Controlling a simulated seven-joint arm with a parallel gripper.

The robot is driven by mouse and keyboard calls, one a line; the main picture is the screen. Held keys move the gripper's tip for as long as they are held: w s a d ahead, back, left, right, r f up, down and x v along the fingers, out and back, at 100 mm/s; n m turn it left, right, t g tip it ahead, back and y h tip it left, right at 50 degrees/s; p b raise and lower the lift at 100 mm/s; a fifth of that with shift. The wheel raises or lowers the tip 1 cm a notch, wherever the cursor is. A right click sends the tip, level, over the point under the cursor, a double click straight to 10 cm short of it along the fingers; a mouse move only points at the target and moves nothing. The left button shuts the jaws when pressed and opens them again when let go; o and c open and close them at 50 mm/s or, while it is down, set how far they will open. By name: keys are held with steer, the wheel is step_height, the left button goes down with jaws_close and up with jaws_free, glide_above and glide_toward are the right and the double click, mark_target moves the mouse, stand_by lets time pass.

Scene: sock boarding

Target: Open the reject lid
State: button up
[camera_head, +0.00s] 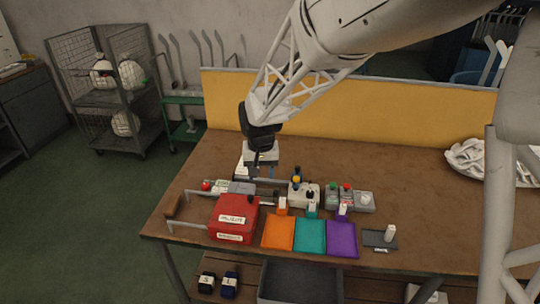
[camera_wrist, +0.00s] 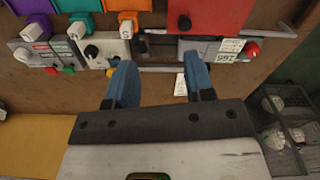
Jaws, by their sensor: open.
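The red box (camera_head: 229,211) with white labels stands at the front left of the table; its label text is too small to read surely. Its red top looks closed, with a small dark knob at the right edge. In the wrist view the red box (camera_wrist: 208,14) shows at the top edge, with the dark knob (camera_wrist: 185,22) on it. My gripper (camera_head: 262,174) is behind the box and above the row of grey devices, pointing down. In the wrist view its two blue fingers (camera_wrist: 158,68) are apart with nothing between them, clear of the red box.
Orange (camera_head: 278,233), teal (camera_head: 310,236) and purple (camera_head: 342,240) trays lie right of the red box. A control box (camera_head: 363,202) stands behind them. The right table is mostly bare.

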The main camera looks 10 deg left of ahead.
mark_target(250, 196)
steer(key=a+f, duration=0.1)
steer(key=a, duration=0.1)
steer(key=w+a+f, duration=0.1)
steer(key=a, duration=0.1)
steer(key=shift+f, duration=0.4)
steer(key=shift+f, duration=3.9)
jaws_close()
